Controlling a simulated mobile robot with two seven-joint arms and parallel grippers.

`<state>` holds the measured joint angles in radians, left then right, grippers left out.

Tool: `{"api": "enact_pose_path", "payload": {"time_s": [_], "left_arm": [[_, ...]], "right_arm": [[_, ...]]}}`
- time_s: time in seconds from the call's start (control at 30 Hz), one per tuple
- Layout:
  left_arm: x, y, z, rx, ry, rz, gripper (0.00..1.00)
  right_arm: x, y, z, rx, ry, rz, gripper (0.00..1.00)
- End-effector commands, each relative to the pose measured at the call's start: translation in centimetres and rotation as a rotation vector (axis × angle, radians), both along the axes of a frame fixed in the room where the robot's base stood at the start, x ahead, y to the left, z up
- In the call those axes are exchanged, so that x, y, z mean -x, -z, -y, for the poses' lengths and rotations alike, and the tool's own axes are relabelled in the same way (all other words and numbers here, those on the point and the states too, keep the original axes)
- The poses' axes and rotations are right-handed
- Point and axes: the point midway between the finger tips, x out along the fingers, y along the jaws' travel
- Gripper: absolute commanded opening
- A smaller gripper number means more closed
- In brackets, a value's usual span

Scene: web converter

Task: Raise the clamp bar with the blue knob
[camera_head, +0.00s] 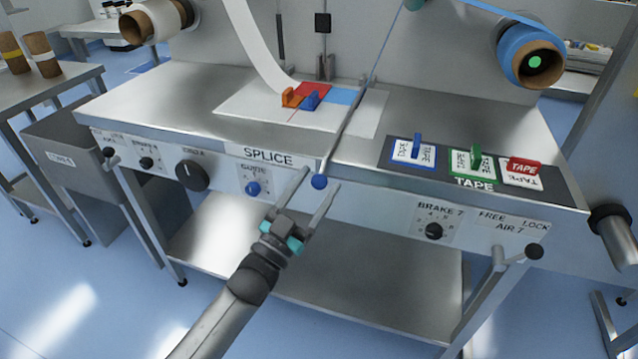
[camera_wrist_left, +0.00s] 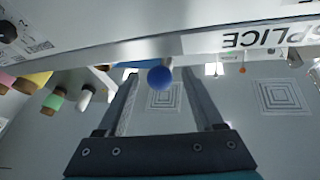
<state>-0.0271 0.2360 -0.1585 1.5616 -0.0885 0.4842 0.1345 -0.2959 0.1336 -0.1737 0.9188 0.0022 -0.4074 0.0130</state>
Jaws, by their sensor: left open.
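The clamp bar (camera_head: 345,125) is a thin grey rod running from the back of the splice table to its front edge. It looks lowered, lying over the table top. My left gripper (camera_head: 319,186) is open, with one finger on each side of the knob. In the left wrist view the knob appears between the fingertips (camera_wrist_left: 158,82), with gaps on both sides. My right gripper is not in view.
A white splice plate (camera_head: 235,112) with orange, red and blue pieces lies left of the bar. Tape dispensers (camera_head: 414,153) sit on a dark mat at the right. The front panel has dials, including a blue GUIDE knob (camera_head: 252,188). Free room lies in front of the panel.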

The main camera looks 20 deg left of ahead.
Motion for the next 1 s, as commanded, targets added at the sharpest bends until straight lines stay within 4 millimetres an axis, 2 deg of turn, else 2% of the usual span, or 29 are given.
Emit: {"api": "enact_pose_path", "payload": {"time_s": [0.2, 0.47, 1.0], "left_arm": [[-1.18, -0.46, 0.4, -0.001, 0.001, -0.001, 0.69], [-1.25, -0.5, 0.42, 0.0, 0.0, -0.002, 0.69], [-1.23, -0.49, 0.41, 0.0, 0.0, -0.001, 0.1]], "right_arm": [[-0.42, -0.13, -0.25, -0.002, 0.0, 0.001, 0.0], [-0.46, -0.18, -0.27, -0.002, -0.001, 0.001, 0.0], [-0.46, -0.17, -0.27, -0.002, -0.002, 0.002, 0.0]]}}
